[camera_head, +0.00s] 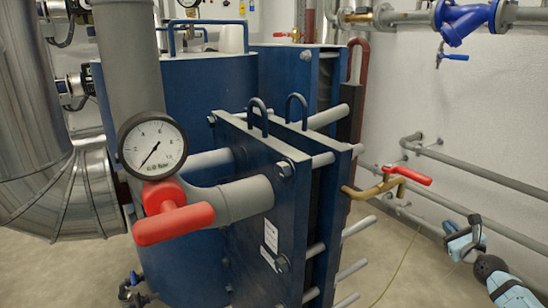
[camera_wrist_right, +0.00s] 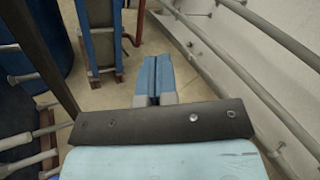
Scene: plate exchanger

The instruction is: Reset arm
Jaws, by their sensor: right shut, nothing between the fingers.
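My right gripper (camera_head: 462,238) is at the lower right of the head view, at the end of my light-blue arm. It is away from the exchanger and beside the wall pipes, with nothing held. In the right wrist view its two blue fingers (camera_wrist_right: 154,76) lie together, shut and empty, above the floor. The dark blue plate exchanger (camera_head: 290,225) stands in the middle of the head view, left of the gripper. My left arm and gripper do not show.
A red-handled brass valve (camera_head: 385,183) projects above and left of the right gripper. Grey pipes (camera_head: 480,174) run along the right wall; they also pass right of the fingers in the wrist view (camera_wrist_right: 235,65). A pressure gauge (camera_head: 152,146) and large red-handled valve (camera_head: 174,222) stand left. Floor (camera_head: 398,250) is open between exchanger and gripper.

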